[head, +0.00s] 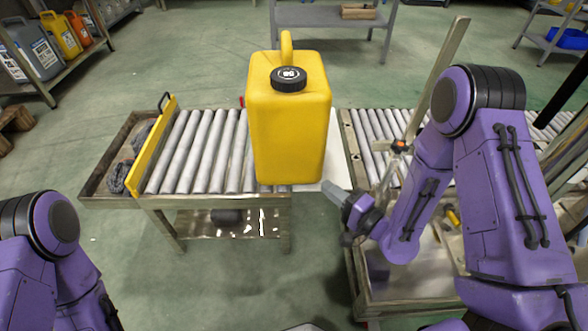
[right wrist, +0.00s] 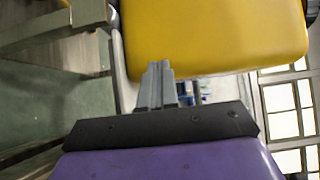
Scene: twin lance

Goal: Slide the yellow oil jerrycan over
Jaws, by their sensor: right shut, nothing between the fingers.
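The yellow oil jerrycan (head: 290,130) stands upright with a black cap and a handle on top. It stands at the right end of the left roller conveyor (head: 190,150), with a pale plate (head: 336,160) beside and partly behind it. My right gripper (head: 330,190) is shut and empty, low by the can's right front corner. In the right wrist view the shut fingers (right wrist: 158,70) point at the yellow can (right wrist: 215,35) and overlap its lower edge; I cannot tell whether they touch. My left gripper is out of view; only the left arm shows at lower left.
A yellow stop board (head: 152,145) crosses the conveyor's left end, with a grey tray (head: 108,165) beyond it. A second roller conveyor (head: 375,135) and an upright post (head: 437,75) stand on the right. The rollers between can and board are clear. Shelves with other cans (head: 35,50) stand at upper left.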

